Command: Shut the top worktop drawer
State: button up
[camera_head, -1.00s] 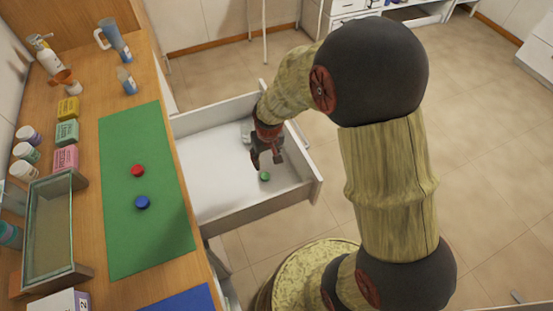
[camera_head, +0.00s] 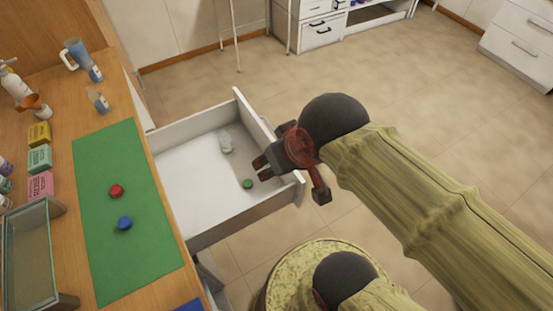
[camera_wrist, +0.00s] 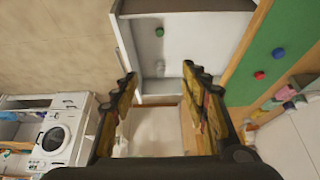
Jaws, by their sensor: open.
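The top worktop drawer (camera_head: 187,183) is pulled out from the wooden worktop, white inside. A green cap (camera_head: 248,184) and a small clear object (camera_head: 226,143) lie in it. The drawer also shows in the wrist view (camera_wrist: 190,45), with the green cap (camera_wrist: 159,31). My gripper (camera_head: 262,168) is open and empty, over the drawer's front side near its front panel (camera_head: 268,128). In the wrist view its two fingers (camera_wrist: 158,75) are spread apart. I cannot tell whether they touch the drawer.
On the worktop lies a green mat (camera_head: 97,171) with a red cap (camera_head: 116,191) and a blue cap (camera_head: 124,223). A glass box (camera_head: 30,260), small cartons (camera_head: 39,158) and bottles stand on its left side. The floor (camera_head: 420,100) beyond the drawer is open.

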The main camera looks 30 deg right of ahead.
aim_at(210, 202)
jog(key=l+u, duration=0.25)
jog(key=l, duration=0.35)
jog(key=l+u, duration=0.25)
jog(key=l, duration=0.3)
jog(key=l+u, duration=0.25)
jog(key=l, duration=0.35)
jog(key=k+l+u, duration=0.25)
jog(key=l, duration=0.3)
jog(key=j+z, duration=0.35)
jog(key=l, duration=0.1)
